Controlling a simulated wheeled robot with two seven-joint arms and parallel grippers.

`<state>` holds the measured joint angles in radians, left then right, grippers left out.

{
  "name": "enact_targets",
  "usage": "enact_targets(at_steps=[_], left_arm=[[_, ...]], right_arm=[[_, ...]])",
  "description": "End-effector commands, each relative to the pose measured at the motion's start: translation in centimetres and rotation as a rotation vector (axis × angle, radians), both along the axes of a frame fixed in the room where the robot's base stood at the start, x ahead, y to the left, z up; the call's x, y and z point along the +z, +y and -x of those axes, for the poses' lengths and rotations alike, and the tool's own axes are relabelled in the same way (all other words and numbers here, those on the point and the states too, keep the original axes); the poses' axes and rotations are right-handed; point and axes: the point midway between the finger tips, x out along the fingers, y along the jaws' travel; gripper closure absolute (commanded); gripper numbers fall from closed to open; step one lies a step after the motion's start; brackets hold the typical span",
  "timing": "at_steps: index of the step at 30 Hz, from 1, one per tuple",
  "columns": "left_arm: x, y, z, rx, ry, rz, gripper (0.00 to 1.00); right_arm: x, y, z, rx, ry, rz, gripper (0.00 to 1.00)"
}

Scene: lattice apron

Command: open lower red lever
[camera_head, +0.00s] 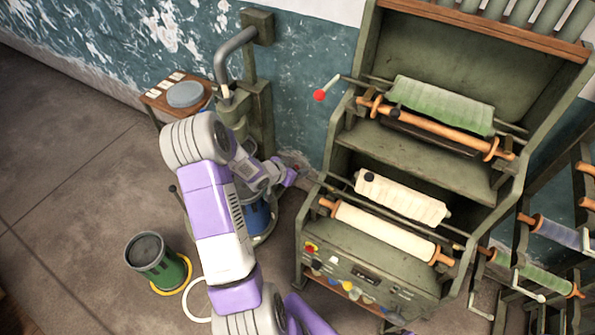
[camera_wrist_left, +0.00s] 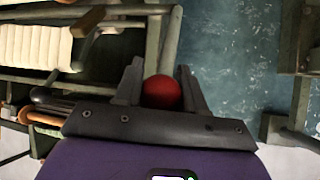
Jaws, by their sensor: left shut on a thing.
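The red ball knob of the lower lever (camera_wrist_left: 161,92) sits between the two fingers of my left gripper (camera_wrist_left: 160,88) in the left wrist view. In the head view my left gripper (camera_head: 297,176) is at the left side of the green machine, beside its lower rollers, and mostly covers that knob. The left gripper is shut on the knob. The upper red lever (camera_head: 319,95) shows clear in the head view, sticking out to the left above my gripper. My right gripper is not in view.
The green machine (camera_head: 420,168) carries a green cloth roll (camera_head: 440,104) above and cream rolls (camera_head: 400,198) below. A pipe and pump stand (camera_head: 260,100) is close behind my left arm. A green bucket (camera_head: 156,260) stands on the floor at left. A rack with rolls is at right.

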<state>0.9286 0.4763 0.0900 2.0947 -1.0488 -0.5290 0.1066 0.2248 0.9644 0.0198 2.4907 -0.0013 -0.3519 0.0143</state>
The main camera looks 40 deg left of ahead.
Motion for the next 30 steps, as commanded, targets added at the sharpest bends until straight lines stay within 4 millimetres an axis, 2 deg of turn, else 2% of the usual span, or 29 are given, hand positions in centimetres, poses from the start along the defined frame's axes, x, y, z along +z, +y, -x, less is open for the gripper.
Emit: enact_targets(at_steps=[1, 6, 23, 24, 27, 30], left_arm=[[0.61, 0.12, -0.61, -0.003, -0.012, -0.004, 1.00], [0.80, 0.27, -1.15, -0.002, -0.012, -0.005, 1.00], [0.73, 0.29, -1.38, -0.003, -0.010, -0.003, 1.00], [0.72, 0.28, -1.38, -0.003, -0.010, -0.003, 0.54], [0.67, 0.26, -1.32, -0.002, -0.008, -0.002, 0.38], [0.62, 0.25, -1.27, -0.002, -0.006, -0.002, 0.36]], right_arm=[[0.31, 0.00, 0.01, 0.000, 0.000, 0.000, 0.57], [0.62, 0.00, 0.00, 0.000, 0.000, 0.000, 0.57], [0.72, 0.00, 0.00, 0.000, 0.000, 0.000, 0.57], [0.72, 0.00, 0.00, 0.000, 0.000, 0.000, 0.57], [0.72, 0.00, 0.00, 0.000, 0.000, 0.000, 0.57], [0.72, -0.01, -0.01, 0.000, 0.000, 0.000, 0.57]])
